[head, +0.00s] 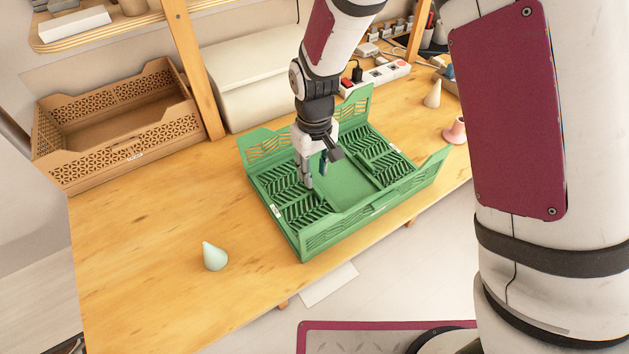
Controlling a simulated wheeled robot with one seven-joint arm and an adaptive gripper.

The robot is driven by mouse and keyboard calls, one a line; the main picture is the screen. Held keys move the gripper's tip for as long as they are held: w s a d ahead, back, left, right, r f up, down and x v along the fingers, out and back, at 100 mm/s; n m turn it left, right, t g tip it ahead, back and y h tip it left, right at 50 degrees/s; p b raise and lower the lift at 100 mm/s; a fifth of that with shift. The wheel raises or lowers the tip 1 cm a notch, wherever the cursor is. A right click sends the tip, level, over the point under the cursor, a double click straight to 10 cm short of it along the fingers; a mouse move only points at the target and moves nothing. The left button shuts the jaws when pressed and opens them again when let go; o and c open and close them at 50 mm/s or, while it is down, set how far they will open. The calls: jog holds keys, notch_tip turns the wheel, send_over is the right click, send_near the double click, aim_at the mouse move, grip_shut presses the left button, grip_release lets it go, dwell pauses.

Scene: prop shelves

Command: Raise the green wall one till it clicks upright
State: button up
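A green slatted crate (335,238) stands on the wooden table. Its far side wall (262,146) rises upright, partly hidden by my arm. Slatted green panels (300,208) lie low inside the crate at the left, and more (392,166) at the right, with a plain green strip between them. I cannot tell whether these are folded walls or the floor. My gripper (315,178) points down over the inside of the crate, left of its middle. Its fingers look apart with nothing between them. Whether they touch a panel cannot be told.
A brown crate (130,140) stands at the back left. A cream cone (433,94) and a pink piece (456,131) stand at the right. A power strip (386,72) lies behind. The table's left part is mostly clear.

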aim_at(298, 198)
jog(key=shift+f, duration=2.45)
grip_shut()
